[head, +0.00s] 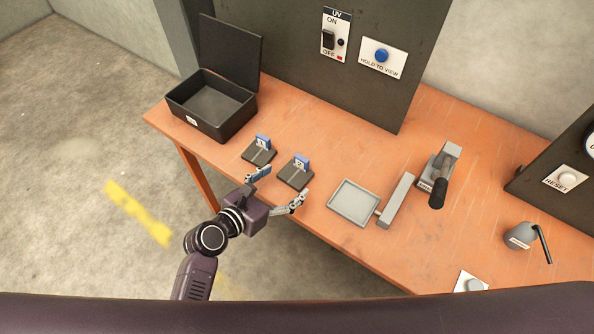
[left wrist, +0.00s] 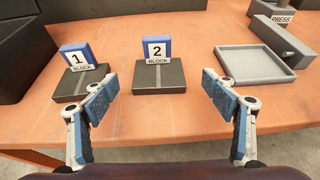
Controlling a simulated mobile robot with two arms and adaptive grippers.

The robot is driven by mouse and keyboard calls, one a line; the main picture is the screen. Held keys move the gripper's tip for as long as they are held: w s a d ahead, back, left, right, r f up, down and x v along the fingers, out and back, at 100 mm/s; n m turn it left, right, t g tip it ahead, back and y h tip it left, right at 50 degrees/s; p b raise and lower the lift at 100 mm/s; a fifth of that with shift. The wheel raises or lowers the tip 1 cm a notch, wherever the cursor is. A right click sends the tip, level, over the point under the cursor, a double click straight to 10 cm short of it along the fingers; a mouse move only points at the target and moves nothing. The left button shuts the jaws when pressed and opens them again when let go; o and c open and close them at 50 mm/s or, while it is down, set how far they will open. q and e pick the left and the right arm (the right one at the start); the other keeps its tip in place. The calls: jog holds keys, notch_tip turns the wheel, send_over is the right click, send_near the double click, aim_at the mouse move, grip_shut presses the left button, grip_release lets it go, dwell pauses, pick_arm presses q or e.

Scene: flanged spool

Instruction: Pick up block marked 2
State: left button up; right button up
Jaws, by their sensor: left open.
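The block marked 2 (left wrist: 157,49) is a small blue block with a white numbered face, upright on a dark base (left wrist: 159,76). In the head view the block (head: 301,162) stands on the right one of two dark bases. The block marked 1 (left wrist: 77,58) stands on the left base, and it also shows in the head view (head: 263,141). My left gripper (head: 278,190) is open and empty at the table's front edge. In the left wrist view its fingers (left wrist: 160,98) are spread wide, with the base of block 2 beyond and between them, apart from it. My right gripper is not seen.
An open black box (head: 213,106) stands at the back left of the orange table (head: 330,118). A grey tray (head: 355,203) and a press (head: 437,176) are to the right. A dark panel with a UV switch (head: 335,37) rises behind.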

aim_at(298, 170)
pick_arm(q)
jog(key=x, duration=0.5)
jog(key=shift+w+f, duration=0.1)
jog(key=shift+f, duration=0.1)
jog(key=shift+a, duration=0.1)
jog(key=c, duration=1.8)
jog(key=shift+r, duration=0.15)
